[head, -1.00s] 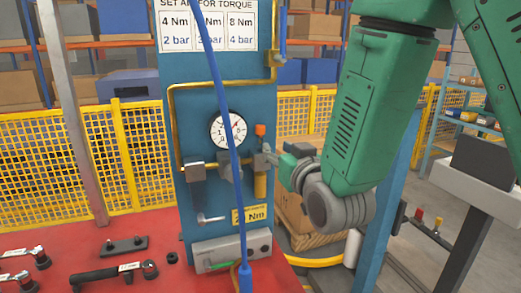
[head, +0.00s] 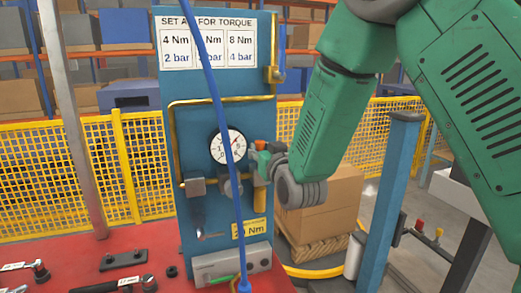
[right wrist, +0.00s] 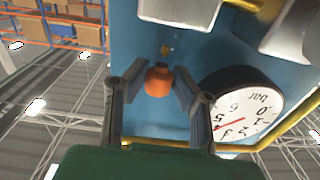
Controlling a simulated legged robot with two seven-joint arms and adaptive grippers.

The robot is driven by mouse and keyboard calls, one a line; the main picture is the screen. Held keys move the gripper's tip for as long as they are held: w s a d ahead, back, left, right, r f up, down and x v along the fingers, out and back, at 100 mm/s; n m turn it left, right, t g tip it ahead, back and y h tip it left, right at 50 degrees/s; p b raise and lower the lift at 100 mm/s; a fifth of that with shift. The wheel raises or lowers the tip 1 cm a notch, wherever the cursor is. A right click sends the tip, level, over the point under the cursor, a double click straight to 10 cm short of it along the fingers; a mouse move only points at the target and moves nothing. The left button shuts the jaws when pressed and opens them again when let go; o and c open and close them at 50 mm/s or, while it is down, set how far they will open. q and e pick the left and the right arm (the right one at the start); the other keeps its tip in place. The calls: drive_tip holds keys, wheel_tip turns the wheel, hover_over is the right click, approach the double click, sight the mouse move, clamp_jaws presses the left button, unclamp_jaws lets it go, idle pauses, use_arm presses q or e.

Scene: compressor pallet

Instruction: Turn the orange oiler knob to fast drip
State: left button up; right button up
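The orange oiler knob (head: 260,145) sits on top of the brass-coloured oiler (head: 260,200) on the blue panel, right of the pressure gauge (head: 228,145). My right gripper (head: 259,158) is at the knob and partly covers the oiler. In the right wrist view the orange knob (right wrist: 158,81) lies between the two fingers of my right gripper (right wrist: 158,84). The fingers are apart, with a gap on each side of the knob. The gauge also shows there, upside down (right wrist: 240,100). My left gripper is not in view.
A blue hose (head: 217,100) hangs in front of the panel and crosses the gauge. A blue post (head: 392,200) stands to the right. The red bench (head: 90,260) with tools is at lower left. A yellow mesh fence (head: 60,175) is behind.

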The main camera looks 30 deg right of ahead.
clamp_jaws()
drive_tip(key=shift+d+y, duration=0.1)
drive_tip(key=shift+y, duration=0.2)
drive_tip(key=shift+d+n+y, duration=0.1)
drive_tip(key=shift+n+y, duration=0.8)
drive_tip(key=shift+y, duration=0.2)
drive_tip(key=n+y, duration=0.1)
drive_tip(key=y, duration=0.1)
drive_tip(key=n+y, duration=0.1)
drive_tip(key=shift+d+n+y, duration=0.2)
drive_tip(key=shift+n+y, duration=0.1)
drive_tip(key=shift+y, duration=0.1)
drive_tip(key=shift+w+d+r+n+g+y+p, duration=0.1)
drive_tip(key=shift+n+g+y+p, duration=0.55)
drive_tip(key=shift+n+y, duration=0.9)
drive_tip(key=shift+d+n+g+y+p, duration=0.1)
drive_tip(key=shift+n+g+y+p, duration=0.7)
drive_tip(key=shift+y, duration=1.25)
drive_tip(key=shift+n, duration=0.25)
drive_tip(key=o, duration=0.5)
unclamp_jaws()
